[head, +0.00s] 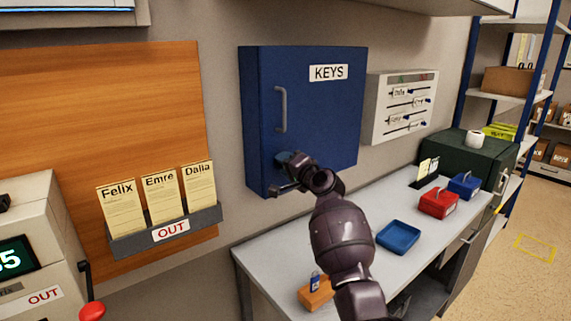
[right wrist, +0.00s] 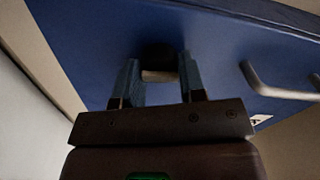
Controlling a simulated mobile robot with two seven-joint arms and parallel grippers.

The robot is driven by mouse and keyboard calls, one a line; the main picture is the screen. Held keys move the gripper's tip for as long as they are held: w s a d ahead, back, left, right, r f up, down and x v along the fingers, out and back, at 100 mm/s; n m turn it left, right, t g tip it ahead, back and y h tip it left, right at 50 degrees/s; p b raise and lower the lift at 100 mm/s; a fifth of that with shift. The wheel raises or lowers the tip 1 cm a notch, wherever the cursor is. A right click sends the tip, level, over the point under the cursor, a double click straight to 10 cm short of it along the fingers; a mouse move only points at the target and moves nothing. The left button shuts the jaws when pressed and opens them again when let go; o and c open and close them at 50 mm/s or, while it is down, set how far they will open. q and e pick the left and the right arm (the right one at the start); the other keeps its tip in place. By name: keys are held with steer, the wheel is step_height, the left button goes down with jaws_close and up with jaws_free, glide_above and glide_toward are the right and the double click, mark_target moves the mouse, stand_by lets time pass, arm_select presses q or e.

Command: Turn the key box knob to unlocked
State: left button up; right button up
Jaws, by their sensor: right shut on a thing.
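The dark round knob (right wrist: 158,54) sits on the door between the blue fingers of my right gripper (right wrist: 160,78). In the head view the right gripper (head: 288,160) is at the door's lower left and mostly hides the knob. It is shut on the knob. I cannot read any knob marking. My left gripper is not in view.
A card rack (head: 165,232) is at left; a white key panel (head: 402,107) is at right.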

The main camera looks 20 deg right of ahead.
steer(key=shift+m, duration=0.6)
steer(key=o, duration=0.9)
steer(key=shift+s, duration=0.1)
steer(key=b+v, duration=0.1)
steer(key=v, duration=0.9)
steer(key=shift+s+d, duration=0.2)
steer(key=shift+s, duration=0.1)
steer(key=shift+r, duration=0.1)
